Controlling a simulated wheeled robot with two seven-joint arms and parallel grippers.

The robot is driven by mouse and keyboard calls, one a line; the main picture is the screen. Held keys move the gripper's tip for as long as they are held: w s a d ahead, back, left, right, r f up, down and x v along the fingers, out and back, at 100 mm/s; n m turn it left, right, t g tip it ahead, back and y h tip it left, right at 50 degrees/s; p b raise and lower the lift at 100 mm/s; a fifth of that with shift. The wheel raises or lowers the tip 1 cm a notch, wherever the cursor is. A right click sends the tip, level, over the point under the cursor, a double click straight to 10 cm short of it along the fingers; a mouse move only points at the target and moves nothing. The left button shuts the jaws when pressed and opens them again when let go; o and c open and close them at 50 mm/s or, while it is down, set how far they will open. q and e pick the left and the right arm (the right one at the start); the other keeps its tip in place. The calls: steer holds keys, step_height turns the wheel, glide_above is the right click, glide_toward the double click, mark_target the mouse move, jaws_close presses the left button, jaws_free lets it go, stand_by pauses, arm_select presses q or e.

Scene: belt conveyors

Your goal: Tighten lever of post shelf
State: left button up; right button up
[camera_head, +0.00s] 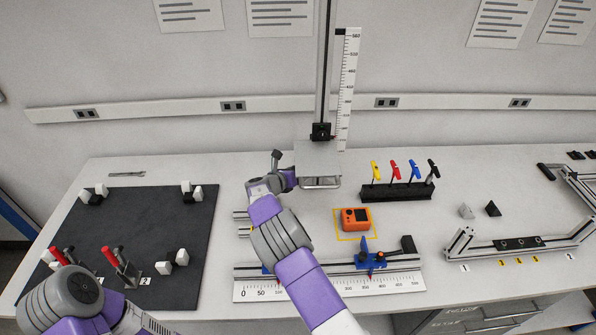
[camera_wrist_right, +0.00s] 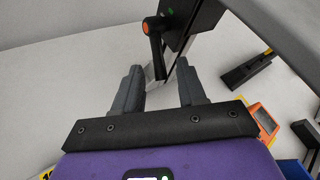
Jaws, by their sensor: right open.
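The post shelf (camera_head: 318,155) is a grey plate on a black carriage (camera_head: 321,131) that rides on a dark vertical post beside a white scale. In the right wrist view its lever (camera_wrist_right: 156,47) is a black handle with an orange end, hanging by the dark carriage, just beyond my fingers. My right gripper (camera_head: 279,168) is at the left edge of the shelf. Its two grey fingers (camera_wrist_right: 160,92) are apart with nothing between them, and the lever's lower end is ahead of the gap, not gripped. In the head view I cannot make out the lever clearly. My left gripper is not visible; only left arm links show.
A dark board (camera_head: 150,230) with red-handled clamps lies at left. An orange device (camera_head: 355,218) sits in front of the shelf. A black rack (camera_head: 397,192) with coloured levers stands to the right. A ruler rail with a blue clamp (camera_head: 370,257) runs along the front.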

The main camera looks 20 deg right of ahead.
steer(key=shift+w+d+f, duration=0.1)
steer(key=shift+d, duration=0.05)
steer(key=shift+c, duration=0.3)
jaws_close()
steer(key=f+m+t+h+b, duration=0.1)
steer(key=b, duration=0.3)
steer(key=w+m+t+h+b, duration=0.1)
steer(key=b, duration=0.3)
steer(key=f+t+h+b, duration=0.1)
steer(key=b, duration=0.4)
steer(key=shift+w+d+f+m+t, duration=0.2)
steer(key=shift+f+m+t, duration=0.1)
steer(key=shift+f+m, duration=0.1)
steer(key=shift+r, duration=0.1)
steer(key=shift+o, duration=0.3)
jaws_free()
